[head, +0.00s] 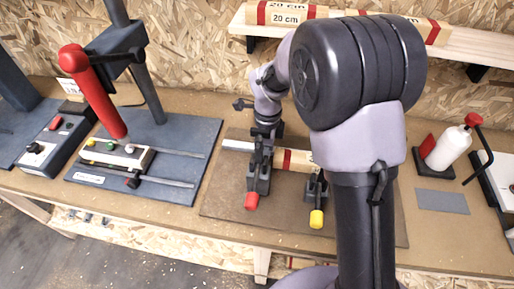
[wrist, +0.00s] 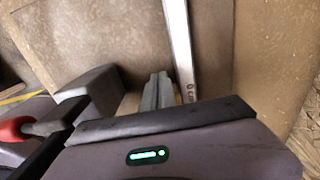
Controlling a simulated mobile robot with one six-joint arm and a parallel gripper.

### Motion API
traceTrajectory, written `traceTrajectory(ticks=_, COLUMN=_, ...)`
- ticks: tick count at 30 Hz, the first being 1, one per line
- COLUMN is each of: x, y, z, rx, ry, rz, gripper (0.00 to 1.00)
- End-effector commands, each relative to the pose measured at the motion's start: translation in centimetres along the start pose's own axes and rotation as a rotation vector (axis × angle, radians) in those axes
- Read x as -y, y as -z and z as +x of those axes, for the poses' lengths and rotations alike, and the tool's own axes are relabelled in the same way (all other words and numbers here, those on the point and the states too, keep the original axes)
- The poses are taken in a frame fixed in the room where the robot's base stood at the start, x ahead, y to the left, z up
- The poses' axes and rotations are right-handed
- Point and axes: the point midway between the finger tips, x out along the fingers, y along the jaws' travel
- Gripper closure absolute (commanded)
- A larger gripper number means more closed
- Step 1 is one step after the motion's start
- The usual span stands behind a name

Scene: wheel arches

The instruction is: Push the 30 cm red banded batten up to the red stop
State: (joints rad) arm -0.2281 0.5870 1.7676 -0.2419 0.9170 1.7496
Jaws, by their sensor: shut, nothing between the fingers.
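A wooden batten with a red band (head: 287,159) lies on the brown board on the bench; my arm hides its right part, and I cannot read its length. A black fixture with a red tip (head: 251,200) stands near the batten's left end, and one with a yellow tip (head: 317,218) stands to its right. A red tip also shows in the wrist view (wrist: 14,129). I cannot tell whether the batten touches the red-tipped fixture. My gripper (head: 262,144) is low over the board by the batten's left end. Its fingers (wrist: 158,88) are shut and empty.
A metal rule (wrist: 181,45) lies beyond the fingers. A press with a red handle (head: 95,92) stands on a blue-grey base at left. Red-banded battens marked 20 cm (head: 285,14) lie on the shelf. A white bottle (head: 448,148) stands at right.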

Motion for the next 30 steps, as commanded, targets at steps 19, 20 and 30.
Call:
traceTrajectory(ticks=19, x=0.0, y=2.7, z=0.0, rx=0.0, ry=0.0, rz=0.003, gripper=1.0)
traceTrajectory(ticks=20, x=0.0, y=3.1, z=0.0, rx=0.0, ry=0.0, rz=0.002, gripper=1.0)
traceTrajectory(ticks=30, x=0.0, y=3.4, z=-0.1, rx=0.0, ry=0.0, rz=0.0, gripper=1.0)
